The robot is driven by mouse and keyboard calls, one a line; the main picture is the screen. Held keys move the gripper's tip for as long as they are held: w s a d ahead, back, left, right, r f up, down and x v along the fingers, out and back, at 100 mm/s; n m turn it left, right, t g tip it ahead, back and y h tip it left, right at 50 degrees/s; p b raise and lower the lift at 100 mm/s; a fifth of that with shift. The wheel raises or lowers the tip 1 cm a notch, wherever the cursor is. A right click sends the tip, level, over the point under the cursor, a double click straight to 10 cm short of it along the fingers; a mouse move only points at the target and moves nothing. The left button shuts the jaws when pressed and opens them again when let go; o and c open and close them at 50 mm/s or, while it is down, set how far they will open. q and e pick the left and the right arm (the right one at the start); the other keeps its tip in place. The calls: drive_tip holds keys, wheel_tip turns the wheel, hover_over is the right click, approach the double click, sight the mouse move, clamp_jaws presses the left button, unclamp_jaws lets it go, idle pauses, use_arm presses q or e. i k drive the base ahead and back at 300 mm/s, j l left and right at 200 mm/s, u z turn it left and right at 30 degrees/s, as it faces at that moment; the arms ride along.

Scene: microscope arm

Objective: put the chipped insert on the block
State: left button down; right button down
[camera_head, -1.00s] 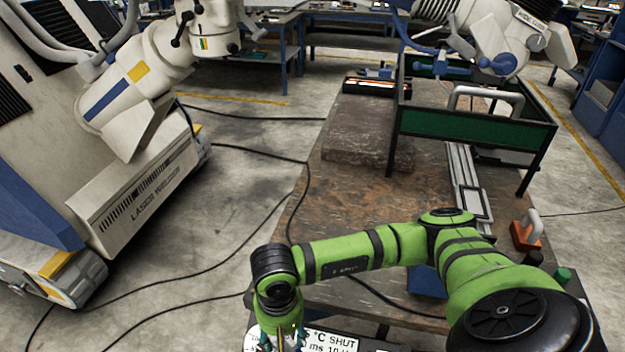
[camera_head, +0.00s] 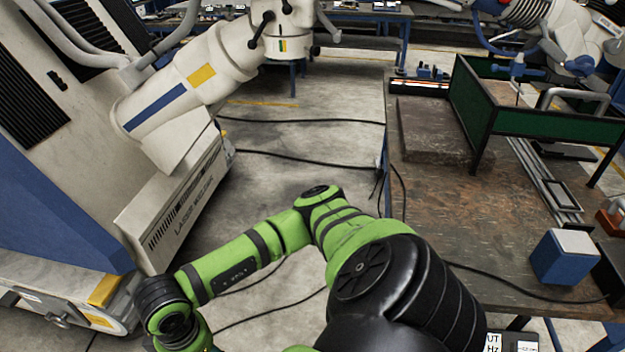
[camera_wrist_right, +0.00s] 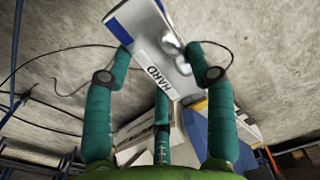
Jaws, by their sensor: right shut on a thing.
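My right gripper (camera_wrist_right: 165,60) has teal fingers, seen in the right wrist view. They are closed around a white piece with blue edges marked HARD (camera_wrist_right: 152,75). Shiny silver lumps (camera_wrist_right: 173,45) show on or against this piece near a fingertip. I cannot tell whether the chipped insert is among them. In the head view my green right arm reaches left over the floor, its gripper below the picture's edge. A blue block with a pale top (camera_head: 562,262) stands on the bench's near right part. My left gripper is not in view.
The brown workbench (camera_head: 450,225) is bare in its middle. A dark stone slab (camera_head: 430,130) and a green-walled frame (camera_head: 555,125) stand farther back. A laser welder (camera_head: 190,205) stands at left. Cables (camera_head: 300,160) cross the floor.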

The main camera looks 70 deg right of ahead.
sight(439, 141)
drive_tip(key=i+z, duration=0.8)
drive_tip(key=i+j+z, duration=0.2)
drive_tip(key=z, duration=0.2)
drive_tip(key=i+l+z, duration=0.1)
drive_tip(key=i+z, duration=0.15)
drive_tip(key=z, duration=0.15)
drive_tip(key=i+l+z, duration=0.1)
drive_tip(key=i+z, duration=0.4)
drive_tip(key=z, duration=0.25)
drive_tip(key=i+j+z, duration=0.1)
drive_tip(key=z, duration=0.25)
drive_tip(key=i+j, duration=0.05)
drive_tip(key=i, duration=0.05)
